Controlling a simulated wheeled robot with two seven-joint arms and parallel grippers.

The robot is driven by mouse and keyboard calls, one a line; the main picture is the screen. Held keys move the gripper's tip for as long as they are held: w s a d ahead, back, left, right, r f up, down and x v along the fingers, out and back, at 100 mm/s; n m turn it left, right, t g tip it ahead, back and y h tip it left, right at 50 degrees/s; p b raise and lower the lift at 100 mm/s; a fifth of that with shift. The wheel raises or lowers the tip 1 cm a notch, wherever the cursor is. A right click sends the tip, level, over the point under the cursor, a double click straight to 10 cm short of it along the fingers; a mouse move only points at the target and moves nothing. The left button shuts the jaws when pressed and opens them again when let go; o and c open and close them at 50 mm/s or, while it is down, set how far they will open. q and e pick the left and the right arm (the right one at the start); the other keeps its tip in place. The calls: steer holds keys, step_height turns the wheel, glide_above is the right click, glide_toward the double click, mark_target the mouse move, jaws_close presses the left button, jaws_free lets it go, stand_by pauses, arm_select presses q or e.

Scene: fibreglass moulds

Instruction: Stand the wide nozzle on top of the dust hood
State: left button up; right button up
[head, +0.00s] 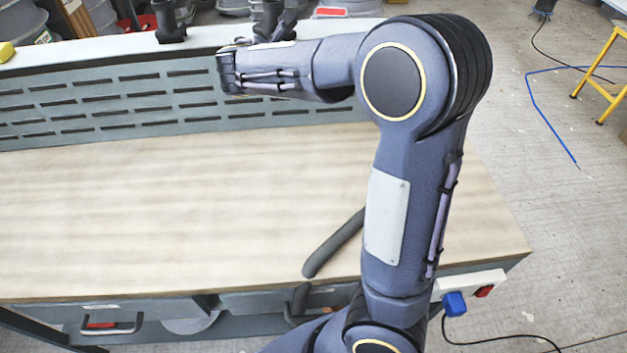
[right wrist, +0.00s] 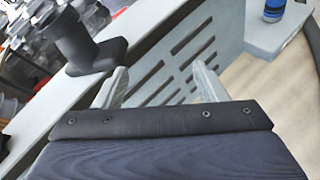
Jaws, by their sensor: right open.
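I take the slotted grey panel (head: 95,98) at the back of the bench, with its pale top ledge, to be the dust hood; its slots also show in the right wrist view (right wrist: 188,68). Two black nozzle-like pieces stand on the ledge in the head view, one at the left (head: 169,22) and one (head: 268,20) behind my right forearm. I cannot tell which is the wide nozzle. In the right wrist view, one black piece (right wrist: 88,45) stands on the ledge, beyond and left of my right gripper (right wrist: 160,82). That gripper is open and empty, fingers apart. My left gripper is out of view.
The wooden bench top (head: 150,200) is mostly clear. A dark tube (head: 335,243) lies near its front edge beside my right arm. A power strip with a blue plug (head: 455,303) is at the front right. A yellow block (head: 6,51) sits at the ledge's left end.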

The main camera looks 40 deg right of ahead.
steer(key=s+a+f+m+g+y, duration=0.1)
steer(key=s+f+m+g+y, duration=0.1)
steer(key=s+f+m+y, duration=0.45)
steer(key=s+a+f+m+g+y, duration=0.1)
steer(key=s+f+m, duration=0.15)
steer(key=s, duration=0.75)
steer(key=s+a+f+m+t+y, duration=0.1)
steer(key=s+a+f+m+y, duration=0.1)
steer(key=s+a+m+y, duration=0.6)
steer(key=s+a+m, duration=0.4)
steer(key=s+a, duration=0.2)
steer(key=a, duration=0.1)
steer(key=shift+s+a+f+m+t, duration=0.2)
steer(key=shift+a+f+m+t, duration=0.1)
steer(key=shift+a+m, duration=0.1)
steer(key=shift+d, duration=0.1)
